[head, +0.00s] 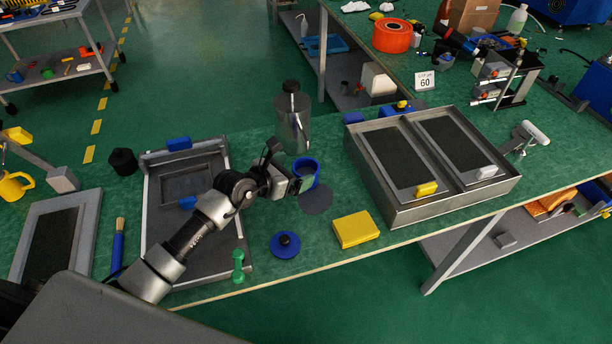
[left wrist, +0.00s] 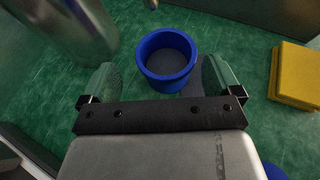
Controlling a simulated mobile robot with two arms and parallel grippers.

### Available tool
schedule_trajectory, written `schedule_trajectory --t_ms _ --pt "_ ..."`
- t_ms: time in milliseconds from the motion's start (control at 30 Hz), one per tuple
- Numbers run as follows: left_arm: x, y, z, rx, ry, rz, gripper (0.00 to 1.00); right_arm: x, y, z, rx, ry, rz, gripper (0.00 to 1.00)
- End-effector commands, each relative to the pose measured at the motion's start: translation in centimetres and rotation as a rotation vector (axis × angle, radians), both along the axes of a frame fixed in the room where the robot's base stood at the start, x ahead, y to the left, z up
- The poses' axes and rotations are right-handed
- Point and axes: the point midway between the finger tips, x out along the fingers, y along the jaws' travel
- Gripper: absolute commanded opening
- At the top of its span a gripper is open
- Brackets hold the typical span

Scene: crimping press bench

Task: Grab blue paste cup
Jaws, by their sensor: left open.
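The blue paste cup (head: 311,166) stands upright on the green bench, at the edge of a dark round disc (head: 317,202). In the left wrist view the cup (left wrist: 167,48) shows its open round mouth and grey inside. My left gripper (head: 303,183) is open at the near side of the cup. In the left wrist view its two green fingers (left wrist: 158,74) are spread to the left and right of the cup's near part, with gaps visible. The cup's lower front is partly hidden by a finger in the head view. My right gripper is not in view.
A tall metal canister (head: 293,125) stands just behind the cup. A blue lid with a black knob (head: 285,245) and a yellow block (head: 356,230) lie nearer the front edge. A two-bay metal tray (head: 397,215) is at the right. A metal frame (head: 148,215) lies under my left arm.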

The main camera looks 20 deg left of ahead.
Motion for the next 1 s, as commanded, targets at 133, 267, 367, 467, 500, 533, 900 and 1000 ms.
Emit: schedule_trajectory --t_ms 133,267,367,467,500,533,900,1000 --pt "1.4 -1.4 -0.7 -0.003 0.0 -0.001 0.93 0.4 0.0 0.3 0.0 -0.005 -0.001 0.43" --pt "2.8 -2.4 -1.5 -0.002 -0.001 -0.001 0.93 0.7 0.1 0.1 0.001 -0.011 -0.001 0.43" --pt "3.4 -2.9 -1.9 -0.002 0.0 -0.001 0.93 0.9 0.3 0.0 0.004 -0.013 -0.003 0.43" --pt "3.6 -3.0 -2.0 -0.001 -0.001 -0.001 0.93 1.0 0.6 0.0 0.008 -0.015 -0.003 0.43" --pt "3.6 -3.0 -2.0 -0.001 -0.001 -0.001 0.93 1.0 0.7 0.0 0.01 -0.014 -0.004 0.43" --pt "3.6 -2.9 -2.0 -0.001 -0.001 -0.001 0.93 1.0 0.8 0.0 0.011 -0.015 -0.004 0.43" --pt "3.6 -2.9 -2.0 0.0 0.0 -0.001 0.5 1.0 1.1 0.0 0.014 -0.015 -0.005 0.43" --pt "3.6 -2.9 -2.0 0.0 0.0 -0.001 0.35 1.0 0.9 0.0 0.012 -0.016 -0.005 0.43"
